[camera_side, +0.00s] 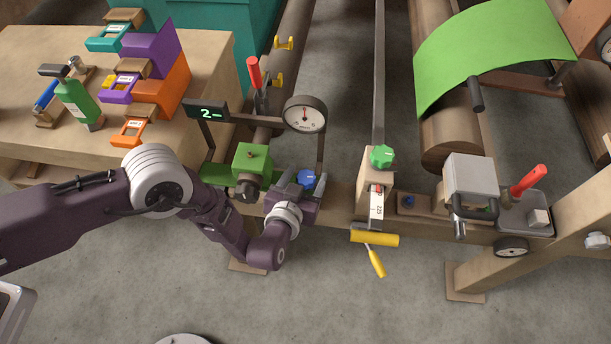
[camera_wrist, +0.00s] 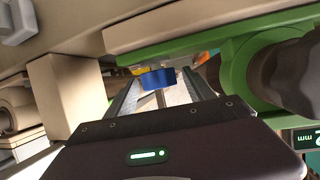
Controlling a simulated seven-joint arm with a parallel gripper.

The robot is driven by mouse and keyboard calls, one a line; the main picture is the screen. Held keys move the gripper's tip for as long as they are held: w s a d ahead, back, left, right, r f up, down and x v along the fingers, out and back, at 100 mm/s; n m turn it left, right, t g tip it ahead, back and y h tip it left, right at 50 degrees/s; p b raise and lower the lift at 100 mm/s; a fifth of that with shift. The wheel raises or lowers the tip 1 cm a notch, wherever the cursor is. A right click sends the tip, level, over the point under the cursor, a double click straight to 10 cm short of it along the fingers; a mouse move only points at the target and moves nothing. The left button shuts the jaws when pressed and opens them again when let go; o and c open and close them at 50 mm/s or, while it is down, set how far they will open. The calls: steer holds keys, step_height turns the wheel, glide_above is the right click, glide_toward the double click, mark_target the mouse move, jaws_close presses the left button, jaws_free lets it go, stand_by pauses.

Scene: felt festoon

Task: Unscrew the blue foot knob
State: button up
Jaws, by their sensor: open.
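A blue knob (camera_side: 306,178) sits at the front of the wooden beam, below the round dial gauge, in the side view. In the wrist view the blue knob (camera_wrist: 157,78) appears straight ahead, in the gap between the fingertips. My gripper (camera_side: 299,190) is right at the knob and partly hides it; it also shows in the wrist view (camera_wrist: 161,92). My gripper is open and holds nothing. I cannot tell whether a finger touches the knob.
A green block (camera_side: 252,160) stands close to my gripper's left. The dial gauge (camera_side: 305,114) and its bracket rise just behind. A green star knob (camera_side: 382,156), a second small blue part (camera_side: 409,201) and a yellow bar (camera_side: 375,239) lie to the right.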

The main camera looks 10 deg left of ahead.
steer(key=shift+w, duration=0.1)
steer(key=shift+c, duration=0.4)
jaws_close()
steer(key=shift+d+n+y, duration=0.2)
steer(key=shift+n+y, duration=0.8)
steer(key=shift+y, duration=0.1)
steer(key=shift+a+n+y, duration=0.1)
steer(key=shift+n+y, duration=1.1)
steer(key=shift+y, duration=0.2)
steer(key=shift+o, duration=0.4)
jaws_free()
steer(key=v, duration=0.7)
